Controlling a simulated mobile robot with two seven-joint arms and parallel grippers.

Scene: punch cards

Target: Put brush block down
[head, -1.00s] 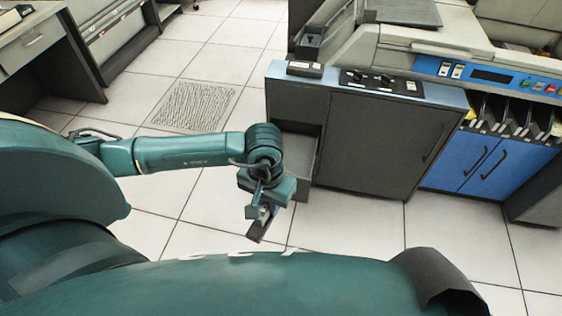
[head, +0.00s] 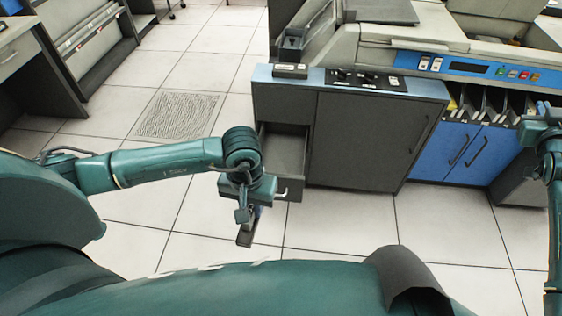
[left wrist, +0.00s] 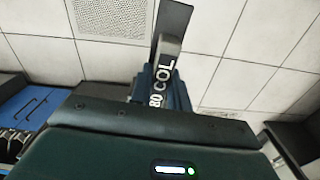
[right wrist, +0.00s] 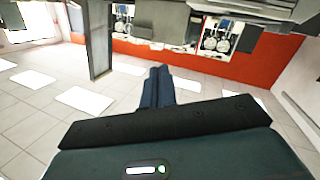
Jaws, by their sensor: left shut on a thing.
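The brush block (head: 246,236) is a small dark block in my left gripper (head: 252,207), held above the floor in front of the cabinet's open drawer. In the left wrist view the gripper (left wrist: 166,88) is shut on the block (left wrist: 174,22), whose grey part carries white "80 COL" lettering. The fingers hide part of it.
The open grey drawer (head: 284,152) sticks out of the dark cabinet (head: 362,150), close behind my left gripper. A desk (head: 22,62) is at far left. The tiled floor between is clear, with a floor grille (head: 180,115).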

